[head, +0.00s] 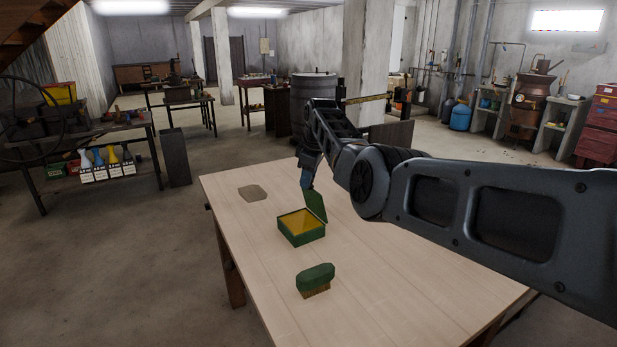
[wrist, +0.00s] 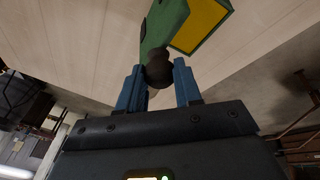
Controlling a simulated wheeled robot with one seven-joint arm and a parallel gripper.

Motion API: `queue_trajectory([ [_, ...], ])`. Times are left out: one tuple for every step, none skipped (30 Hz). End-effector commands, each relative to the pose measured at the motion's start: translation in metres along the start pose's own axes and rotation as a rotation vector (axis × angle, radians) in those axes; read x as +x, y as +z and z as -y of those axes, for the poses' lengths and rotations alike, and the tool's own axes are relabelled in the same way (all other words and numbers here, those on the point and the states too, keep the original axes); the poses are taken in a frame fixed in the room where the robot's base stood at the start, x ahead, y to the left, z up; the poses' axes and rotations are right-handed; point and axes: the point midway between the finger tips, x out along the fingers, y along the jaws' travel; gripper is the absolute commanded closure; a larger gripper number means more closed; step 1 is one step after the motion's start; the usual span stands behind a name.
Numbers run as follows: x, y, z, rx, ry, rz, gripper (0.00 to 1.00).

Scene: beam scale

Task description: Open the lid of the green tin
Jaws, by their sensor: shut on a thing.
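The green tin (head: 301,238) stands on the wooden table, its yellow inside showing. Its lid (head: 316,206) stands raised, roughly upright, along the tin's far right side. My gripper (head: 307,184) is at the upper part of the lid, on its outer side. In the wrist view, my gripper (wrist: 159,72) has its blue fingers around a dark round knob (wrist: 158,74) on the green lid (wrist: 160,25). The tin's yellow inside (wrist: 202,20) shows beyond it. My arm reaches in from the right and hides part of the table's far side.
A brush with a green back (head: 316,277) lies on the table (head: 240,220) in front of the tin. A flat grey-brown piece (head: 252,193) lies at the back left. The table's left part and the front right are clear. A concrete pillar (head: 366,60) stands behind the table.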

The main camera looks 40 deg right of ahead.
Motion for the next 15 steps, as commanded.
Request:
queue_trajectory([
  [-0.0017, -0.0012, -0.0009, 0.000, 0.003, -0.003, 1.00],
  [-0.0017, -0.0012, -0.0009, 0.000, 0.003, -0.003, 0.65],
  [-0.0017, -0.0012, -0.0009, 0.000, 0.003, -0.003, 0.61],
  [-0.0016, -0.0012, -0.0009, 0.000, 0.003, -0.003, 0.58],
  [-0.0015, -0.0011, -0.0008, 0.000, 0.002, -0.002, 0.55],
  [-0.0013, -0.0010, -0.0007, 0.000, 0.002, -0.002, 0.52],
  [-0.0011, -0.0009, -0.0005, 0.000, 0.002, -0.002, 0.49],
  [-0.0010, -0.0008, -0.0004, 0.000, 0.001, -0.002, 0.46],
  [-0.0008, -0.0007, -0.0003, 0.000, 0.001, -0.001, 0.42],
  [-0.0007, -0.0006, -0.0003, 0.000, 0.001, -0.001, 0.40],
  [-0.0006, -0.0006, -0.0002, 0.000, 0.001, -0.001, 0.40],
  [-0.0005, -0.0005, -0.0002, 0.000, 0.001, -0.001, 0.40],
  [-0.0004, -0.0004, -0.0001, 0.000, 0.000, -0.001, 0.40],
  [-0.0004, -0.0004, -0.0001, 0.000, 0.000, -0.001, 0.40],
  [-0.0003, -0.0004, 0.0000, 0.000, 0.000, -0.001, 0.40],
])
